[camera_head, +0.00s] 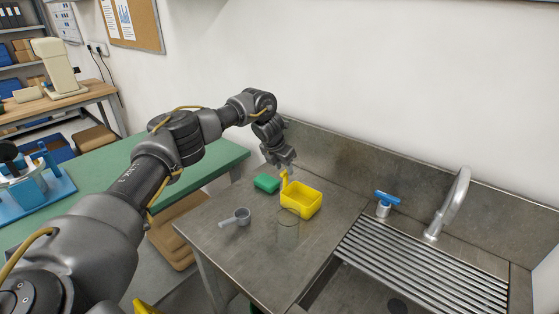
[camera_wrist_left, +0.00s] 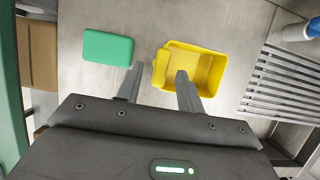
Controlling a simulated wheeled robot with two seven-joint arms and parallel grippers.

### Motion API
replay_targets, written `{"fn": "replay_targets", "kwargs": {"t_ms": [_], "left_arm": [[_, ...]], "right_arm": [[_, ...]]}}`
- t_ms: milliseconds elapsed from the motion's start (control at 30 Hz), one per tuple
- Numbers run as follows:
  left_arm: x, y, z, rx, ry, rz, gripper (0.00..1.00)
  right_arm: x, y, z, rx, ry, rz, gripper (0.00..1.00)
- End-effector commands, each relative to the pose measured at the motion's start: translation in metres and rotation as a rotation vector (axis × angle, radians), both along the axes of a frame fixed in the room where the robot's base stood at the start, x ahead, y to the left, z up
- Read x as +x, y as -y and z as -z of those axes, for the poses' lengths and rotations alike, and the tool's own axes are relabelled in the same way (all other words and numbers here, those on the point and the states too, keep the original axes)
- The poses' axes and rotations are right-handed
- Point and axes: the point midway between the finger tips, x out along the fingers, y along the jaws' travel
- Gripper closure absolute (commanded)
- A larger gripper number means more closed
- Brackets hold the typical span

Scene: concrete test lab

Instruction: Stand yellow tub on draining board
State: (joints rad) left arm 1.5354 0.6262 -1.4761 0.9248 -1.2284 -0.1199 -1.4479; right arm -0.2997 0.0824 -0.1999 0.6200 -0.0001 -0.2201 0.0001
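The yellow tub (camera_head: 301,210) stands on the steel counter, left of the slatted draining board (camera_head: 420,267). A narrow yellow piece rises at its far left corner. My left gripper (camera_head: 282,166) is just above that corner, pointing down. In the left wrist view the fingers (camera_wrist_left: 160,85) are apart. The tub's left edge shows between them, and the right finger overlaps the inside of the tub (camera_wrist_left: 208,72). I cannot tell whether the fingers touch it. The draining board also shows at the right there (camera_wrist_left: 275,85). The tub looks empty. My right gripper is not in view.
A green block (camera_head: 266,183) lies left of the tub.

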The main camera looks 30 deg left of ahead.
Motion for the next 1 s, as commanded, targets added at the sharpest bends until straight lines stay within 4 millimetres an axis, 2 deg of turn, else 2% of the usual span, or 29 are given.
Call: {"fn": "replay_targets", "kwargs": {"t_ms": [33, 200, 400, 1000], "left_arm": [[-0.003, -0.001, -0.008, 0.001, 0.005, 0.001, 0.62], [-0.015, -0.002, -0.036, 0.001, 0.004, 0.001, 0.62], [-0.022, -0.003, -0.054, 0.0, 0.001, 0.0, 0.62], [-0.023, -0.003, -0.057, 0.0, -0.001, 0.0, 0.62]], "right_arm": [[0.0, 0.0, 0.008, 0.0, 0.0, 0.0, 1.0], [0.0, 0.0, 0.016, 0.001, 0.0, 0.0, 1.0], [0.0, -0.001, 0.02, 0.002, 0.0, 0.0, 1.0], [0.0, -0.004, 0.02, 0.005, 0.0, 0.002, 1.0]]}}
